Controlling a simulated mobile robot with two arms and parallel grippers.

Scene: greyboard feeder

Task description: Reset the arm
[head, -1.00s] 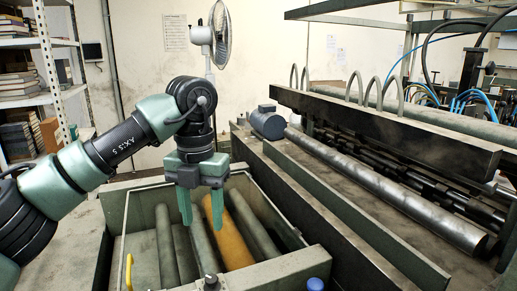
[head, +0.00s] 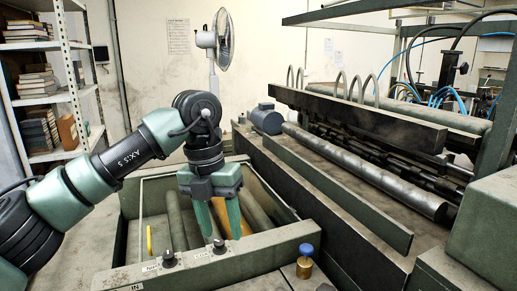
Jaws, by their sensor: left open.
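My left arm comes in from the left. Its green left gripper (head: 219,225) points down over the front part of the green bin, with its two fingers apart and nothing between them. The bin (head: 137,192) holds several grey rollers (head: 176,222) and an orange roller (head: 246,228), which is partly hidden behind the fingers. I cannot tell how far the fingertips are above the bin's contents. My right gripper is not in view.
The feeder machine, with a long metal roller (head: 365,172), fills the right side. A panel with black knobs (head: 219,246) and a blue-topped brass piece (head: 305,262) are in front. A shelf (head: 62,95) stands at left, a fan (head: 222,45) behind.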

